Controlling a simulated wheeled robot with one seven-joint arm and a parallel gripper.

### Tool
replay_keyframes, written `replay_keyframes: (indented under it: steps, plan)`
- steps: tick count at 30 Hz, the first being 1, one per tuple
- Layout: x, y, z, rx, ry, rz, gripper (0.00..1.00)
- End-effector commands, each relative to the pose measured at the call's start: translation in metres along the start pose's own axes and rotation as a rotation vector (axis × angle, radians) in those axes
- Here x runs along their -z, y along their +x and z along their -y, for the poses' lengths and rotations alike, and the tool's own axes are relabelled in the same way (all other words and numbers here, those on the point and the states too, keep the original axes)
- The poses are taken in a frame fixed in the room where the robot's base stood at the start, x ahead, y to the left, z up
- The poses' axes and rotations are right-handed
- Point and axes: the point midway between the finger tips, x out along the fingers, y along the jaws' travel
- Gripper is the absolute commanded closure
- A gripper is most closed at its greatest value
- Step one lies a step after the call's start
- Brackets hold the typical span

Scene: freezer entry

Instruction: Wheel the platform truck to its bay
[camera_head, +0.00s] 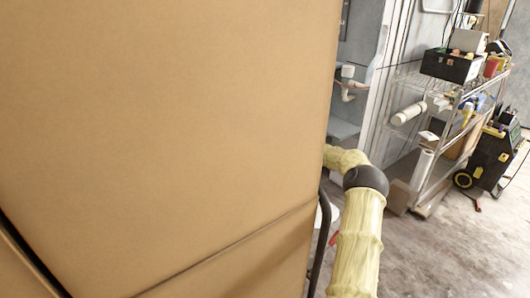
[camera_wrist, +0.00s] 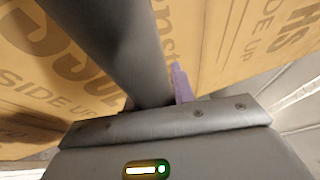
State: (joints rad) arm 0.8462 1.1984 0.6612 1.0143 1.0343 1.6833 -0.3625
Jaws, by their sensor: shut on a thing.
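The platform truck is mostly hidden behind its load. A large cardboard box (camera_head: 170,130) fills the left and middle of the head view. A dark curved tube (camera_head: 320,245), which looks like part of the truck's handle, shows at the box's lower right edge. In the wrist view a thick grey handle bar (camera_wrist: 147,45) runs down into my gripper (camera_wrist: 155,100), which is shut on it. A purple finger shows at the bar's right side. Printed boxes (camera_wrist: 225,45) stand close behind the bar. My gripper is hidden in the head view. I cannot make out the bay.
A wire shelf rack (camera_head: 440,150) with a black bin (camera_head: 450,66) and supplies stands along the wall at right. A black and yellow wheeled machine (camera_head: 492,155) stands beside it. White pipework (camera_head: 350,85) is on the grey wall. Concrete floor (camera_head: 440,250) at lower right is clear.

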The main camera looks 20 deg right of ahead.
Motion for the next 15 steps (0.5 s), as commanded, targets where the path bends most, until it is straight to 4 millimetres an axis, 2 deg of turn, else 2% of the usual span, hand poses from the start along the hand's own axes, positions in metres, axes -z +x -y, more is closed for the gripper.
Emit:
replay_keyframes:
  steps: [1, 2, 4, 15]
  plan:
    - [-0.002, 0.006, -0.003, 0.0, 0.006, 0.016, 1.0]
    - [-0.001, 0.005, -0.003, 0.0, 0.006, 0.014, 0.69]
    - [-0.001, 0.003, -0.003, 0.0, 0.006, 0.011, 0.55]
    - [0.0, -0.006, -0.003, -0.001, 0.002, -0.004, 0.53]
